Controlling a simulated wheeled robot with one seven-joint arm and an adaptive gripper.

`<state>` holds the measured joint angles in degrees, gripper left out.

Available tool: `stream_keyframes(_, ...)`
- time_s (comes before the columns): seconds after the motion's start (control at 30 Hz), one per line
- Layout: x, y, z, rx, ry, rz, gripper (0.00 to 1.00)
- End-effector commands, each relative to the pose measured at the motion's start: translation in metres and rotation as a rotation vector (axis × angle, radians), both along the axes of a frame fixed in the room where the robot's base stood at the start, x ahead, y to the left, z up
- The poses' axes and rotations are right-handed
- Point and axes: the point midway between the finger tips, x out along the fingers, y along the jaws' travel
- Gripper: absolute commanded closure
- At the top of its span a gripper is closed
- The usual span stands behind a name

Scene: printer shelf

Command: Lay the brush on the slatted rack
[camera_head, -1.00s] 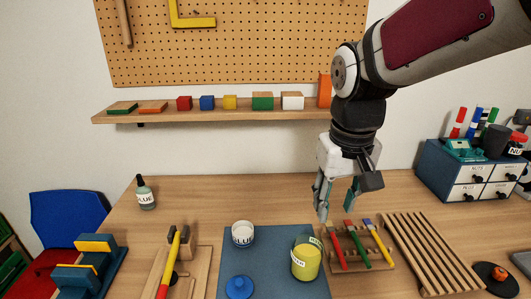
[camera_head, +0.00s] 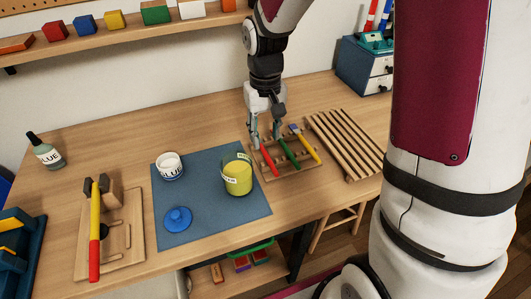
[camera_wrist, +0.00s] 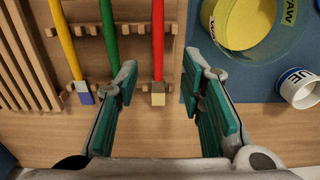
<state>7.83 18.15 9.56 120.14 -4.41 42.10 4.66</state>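Three brushes lie side by side on a notched wooden holder (camera_wrist: 133,40): a red brush (camera_head: 268,160), a green brush (camera_head: 289,153) and a yellow brush (camera_head: 308,146). My gripper (camera_wrist: 161,68) is open at the tip end of the red brush. In the wrist view the red brush (camera_wrist: 158,45) runs between the two spread fingers, with a gap on each side. In the head view my gripper (camera_head: 265,140) is low over the holder's far side. Contact cannot be told. The slatted rack (camera_head: 345,140) is empty, just right of the holder; its slats (camera_wrist: 22,60) show in the wrist view.
A wooden stand (camera_head: 122,250) holds a red-yellow tool. A drawer box (camera_head: 362,67) stands behind the rack.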

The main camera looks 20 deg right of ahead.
Motion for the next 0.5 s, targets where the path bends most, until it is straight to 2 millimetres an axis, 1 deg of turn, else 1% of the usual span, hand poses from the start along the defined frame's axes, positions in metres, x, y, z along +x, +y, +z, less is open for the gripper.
stream_keyframes(0.03,0.0,0.0,-0.005,0.0,0.001,0.0,0.64)
stream_keyframes(0.17,0.0,0.0,-0.011,0.0,0.0,0.0,0.64)
stream_keyframes(0.23,0.0,-0.001,-0.018,0.0,0.002,0.0,0.64)
stream_keyframes(0.4,0.002,-0.003,-0.043,0.0,0.004,-0.001,0.64)
stream_keyframes(0.5,0.003,-0.003,-0.054,0.0,0.002,0.001,0.64)
